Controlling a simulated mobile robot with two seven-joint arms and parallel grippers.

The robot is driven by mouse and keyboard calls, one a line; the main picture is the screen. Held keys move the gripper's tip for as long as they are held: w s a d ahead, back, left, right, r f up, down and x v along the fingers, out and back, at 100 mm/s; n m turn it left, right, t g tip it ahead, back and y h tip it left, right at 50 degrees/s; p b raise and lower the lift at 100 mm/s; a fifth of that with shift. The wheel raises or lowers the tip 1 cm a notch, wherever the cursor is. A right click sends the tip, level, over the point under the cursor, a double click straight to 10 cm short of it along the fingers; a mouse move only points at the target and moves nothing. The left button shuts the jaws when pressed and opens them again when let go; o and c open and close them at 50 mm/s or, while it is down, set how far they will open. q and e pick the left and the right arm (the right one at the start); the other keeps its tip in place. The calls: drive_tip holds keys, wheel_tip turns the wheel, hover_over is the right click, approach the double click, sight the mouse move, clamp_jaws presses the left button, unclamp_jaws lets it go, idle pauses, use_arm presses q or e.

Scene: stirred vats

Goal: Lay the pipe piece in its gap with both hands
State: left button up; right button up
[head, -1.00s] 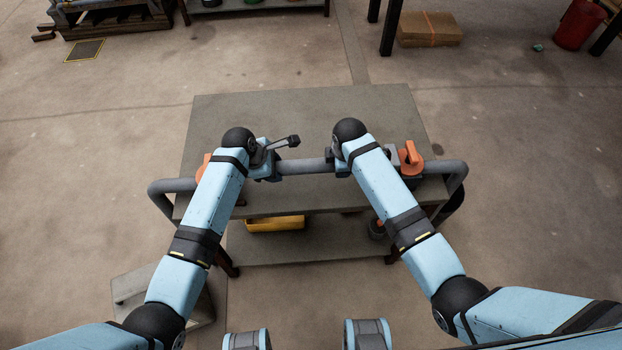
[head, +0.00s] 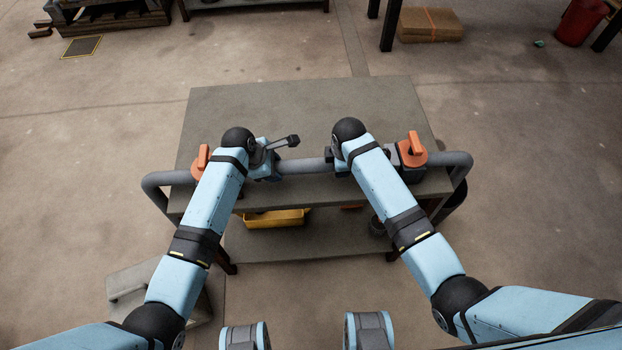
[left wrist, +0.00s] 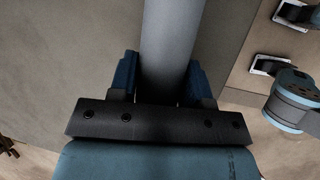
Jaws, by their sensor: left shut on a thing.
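The grey pipe piece (head: 303,166) spans between my two grippers, lengthwise across the table (head: 300,105). My left gripper (head: 267,173) is shut on it near its left part; in the left wrist view the pipe (left wrist: 170,40) runs between the two blue jaws (left wrist: 162,82). My right gripper (head: 342,164) is at the pipe's right part, its jaws mostly hidden under the wrist. The fixed line has a left pipe end (head: 160,181) and a right pipe end (head: 455,165), with orange valve handles beside the arms. Both joints are hidden, so I cannot tell whether the ends touch.
Orange handles stand at left (head: 202,158) and right (head: 412,150). A yellow bin (head: 273,218) sits on the lower shelf. The tabletop behind the pipe is clear.

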use_arm(q)
drive_tip(key=shift+f, duration=0.45)
use_arm(e)
drive_tip(key=shift+f, duration=0.5)
use_arm(q)
drive_tip(key=o, duration=0.9)
drive_tip(key=shift+f+b, duration=0.15)
drive_tip(key=shift+b, duration=0.25)
drive_tip(key=shift+c, duration=0.2)
use_arm(e)
drive_tip(key=o, duration=0.8)
drive_tip(key=shift+f, duration=0.15)
use_arm(q)
drive_tip(key=o, duration=0.4)
use_arm(e)
drive_tip(key=o, duration=0.5)
use_arm(q)
drive_tip(key=shift+o, duration=0.2)
use_arm(e)
drive_tip(key=shift+r, duration=0.2)
use_arm(q)
drive_tip(key=shift+r, duration=0.25)
use_arm(e)
drive_tip(key=shift+r, duration=0.2)
use_arm(q)
drive_tip(key=v, duration=1.2)
use_arm(e)
wheel_tip(320, 180, up, 11)
drive_tip(key=s, duration=0.2)
drive_tip(key=shift+s+r, duration=0.15)
